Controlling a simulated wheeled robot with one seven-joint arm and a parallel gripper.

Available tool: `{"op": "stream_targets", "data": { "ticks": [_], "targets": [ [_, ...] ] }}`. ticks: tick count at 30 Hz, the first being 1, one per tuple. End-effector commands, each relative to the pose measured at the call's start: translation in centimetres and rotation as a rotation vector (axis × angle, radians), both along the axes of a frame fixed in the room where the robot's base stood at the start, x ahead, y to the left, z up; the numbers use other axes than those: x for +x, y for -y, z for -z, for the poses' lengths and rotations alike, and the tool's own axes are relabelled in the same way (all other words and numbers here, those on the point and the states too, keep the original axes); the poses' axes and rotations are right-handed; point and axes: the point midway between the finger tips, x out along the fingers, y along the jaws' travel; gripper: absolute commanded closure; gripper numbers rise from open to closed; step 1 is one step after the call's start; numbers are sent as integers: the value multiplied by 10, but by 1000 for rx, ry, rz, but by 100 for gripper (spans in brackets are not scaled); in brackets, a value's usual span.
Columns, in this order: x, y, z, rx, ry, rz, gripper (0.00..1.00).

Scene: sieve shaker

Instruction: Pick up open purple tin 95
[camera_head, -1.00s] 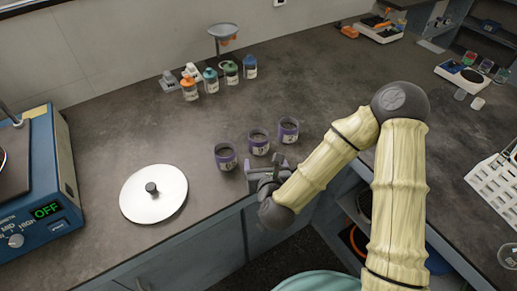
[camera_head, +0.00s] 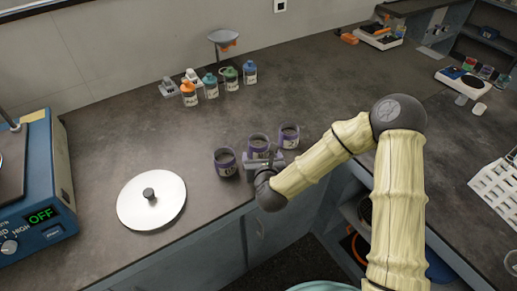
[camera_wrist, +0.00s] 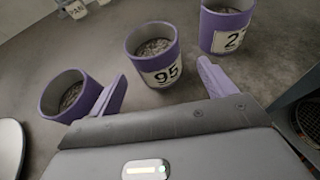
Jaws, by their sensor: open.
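The open purple tin 95 (camera_wrist: 153,55) stands upright in the middle of the wrist view, its label facing my gripper and grey grainy material inside. In the head view it is the middle tin (camera_head: 259,142) of three purple tins. My gripper (camera_wrist: 163,92) is open, with purple fingers spread to the left and right in front of tin 95. The tin looks just ahead of the fingertips; whether it is between them cannot be told. In the head view my gripper (camera_head: 264,165) is at the near side of the tin, partly hiding it.
A second purple tin (camera_wrist: 70,95) stands close by the left finger. A third purple tin (camera_wrist: 226,26), its label partly cut off, stands beyond the right finger. Several small bottles (camera_head: 211,86) stand behind, with clear counter between.

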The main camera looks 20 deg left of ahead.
Motion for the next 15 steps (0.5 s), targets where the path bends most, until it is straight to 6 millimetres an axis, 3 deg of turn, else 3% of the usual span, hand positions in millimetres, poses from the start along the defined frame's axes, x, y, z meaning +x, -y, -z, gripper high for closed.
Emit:
{"op": "stream_targets", "data": {
  "ticks": [15],
  "targets": [
    [40,-22,23,0,-1,0,17]
  ]
}}
